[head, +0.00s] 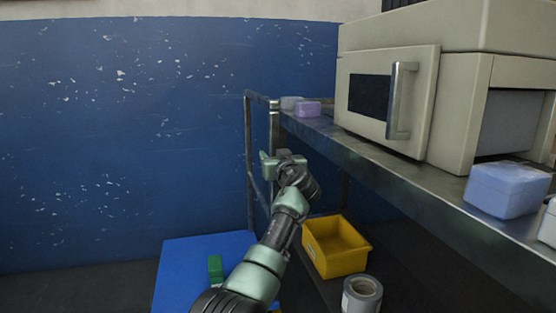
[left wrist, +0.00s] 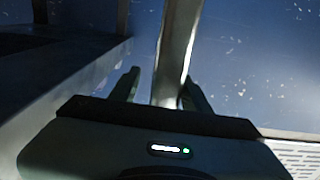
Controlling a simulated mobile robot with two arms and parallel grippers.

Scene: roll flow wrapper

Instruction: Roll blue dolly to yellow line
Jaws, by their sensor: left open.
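The blue dolly (head: 185,262) shows as a flat blue deck at the lower left of the head view, partly hidden by my left arm. A grey tubular metal frame (head: 249,150) rises at its far right corner and looks like its handle. My left gripper (head: 268,160) is open at this frame, in front of its right post. In the left wrist view, a grey metal bar (left wrist: 176,50) runs between the two open fingers of the gripper (left wrist: 160,88); I cannot tell whether they touch it. My right gripper is not in view.
A green block (head: 215,268) lies on the deck. A steel bench (head: 400,170) with a beige machine (head: 470,85) and pastel boxes (head: 505,188) stands on the right. A yellow bin (head: 335,262) and a grey roll (head: 361,295) are below it. A blue wall (head: 120,140) closes the back.

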